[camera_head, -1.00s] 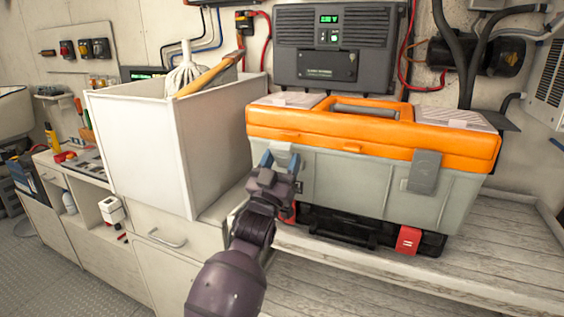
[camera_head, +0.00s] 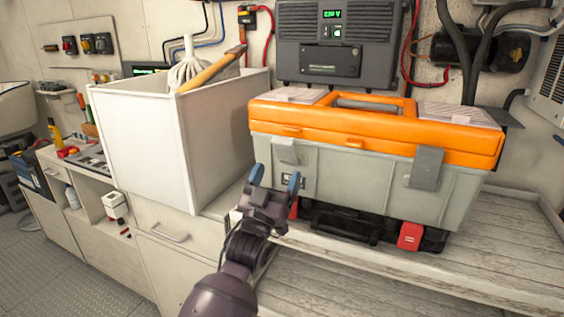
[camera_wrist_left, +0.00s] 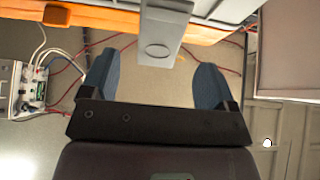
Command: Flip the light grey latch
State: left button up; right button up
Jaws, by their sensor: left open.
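The light grey latch (camera_head: 286,150) is on the left part of the front of the orange-lidded grey toolbox (camera_head: 340,185). It appears swung out from the box front, with a small plate on the box below it. In the left wrist view the latch (camera_wrist_left: 163,30) reaches over the orange band, in line with the gap between my fingers. My left gripper (camera_head: 276,180) is open and empty, just below and in front of the latch, and looks clear of it. Its blue fingers also show in the left wrist view (camera_wrist_left: 155,85). My right gripper is not in view.
A darker grey latch (camera_head: 426,168) lies flat on the toolbox front at the right. A black case with a red clasp (camera_head: 410,236) is under the toolbox. A white bin (camera_head: 150,140) with a mop stands at left. The bench front (camera_head: 480,275) is clear.

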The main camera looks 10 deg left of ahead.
pick_arm(q)
jog(key=v, duration=0.5)
jog(key=shift+s+f, duration=0.15)
jog(key=shift+s, duration=0.05)
